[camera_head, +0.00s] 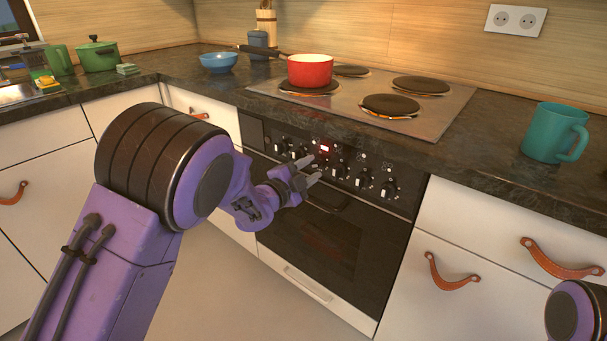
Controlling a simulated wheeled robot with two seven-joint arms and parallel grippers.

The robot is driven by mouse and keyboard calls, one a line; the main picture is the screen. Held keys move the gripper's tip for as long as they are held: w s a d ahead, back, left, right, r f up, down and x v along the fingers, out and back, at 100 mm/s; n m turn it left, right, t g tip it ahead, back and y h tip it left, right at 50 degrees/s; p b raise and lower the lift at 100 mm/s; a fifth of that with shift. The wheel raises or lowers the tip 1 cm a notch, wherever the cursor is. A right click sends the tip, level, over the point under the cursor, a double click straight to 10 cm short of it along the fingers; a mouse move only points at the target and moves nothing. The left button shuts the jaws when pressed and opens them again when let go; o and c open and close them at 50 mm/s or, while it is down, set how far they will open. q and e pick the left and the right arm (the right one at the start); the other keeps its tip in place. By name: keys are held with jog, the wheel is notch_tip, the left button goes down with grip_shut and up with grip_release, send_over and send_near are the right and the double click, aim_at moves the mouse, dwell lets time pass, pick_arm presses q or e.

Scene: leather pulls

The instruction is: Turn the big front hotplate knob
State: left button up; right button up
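Knobs to the right of my gripper show clearly, such as one in the middle (340,171), another (363,180) and the rightmost (389,189). I cannot tell which knob belongs to the big front hotplate (390,106). My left gripper (315,167) is in front of the panel, its two grey fingers pointing right with a gap between them. It partly hides the panel; contact with a knob cannot be told. My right gripper is out of view.
A red pot (310,71) stands on the front left hotplate, handle toward the back left. The oven handle (326,203) is just below my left gripper. A teal mug (555,132) stands on the right counter. Drawers with leather pulls (452,272) flank the oven.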

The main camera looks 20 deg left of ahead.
pick_arm(q)
jog(key=v, duration=1)
jog(key=s+a+f+n+g+y, duration=0.2)
jog(key=s+a+f+n+y, duration=0.15)
jog(key=f+n, duration=0.55)
jog(key=s+a+f+n+g+y, duration=0.3)
jog(key=s+f+n+y, duration=0.2)
jog(key=f+n, duration=0.4)
jog(key=s+f+n+g+y, duration=0.15)
jog(key=s+f+g, duration=0.25)
jog(key=s+f, duration=0.75)
jog(key=s+f+n+g, duration=0.3)
jog(key=s+f+g, duration=0.35)
jog(key=s, duration=0.85)
notch_tip(320, 180, up, 15)
jog(key=t+p, duration=0.1)
jog(key=p, duration=1.5)
jog(key=shift+s+a+t+p, duration=0.3)
jog(key=shift+s+t, duration=0.05)
jog(key=shift+s, duration=0.05)
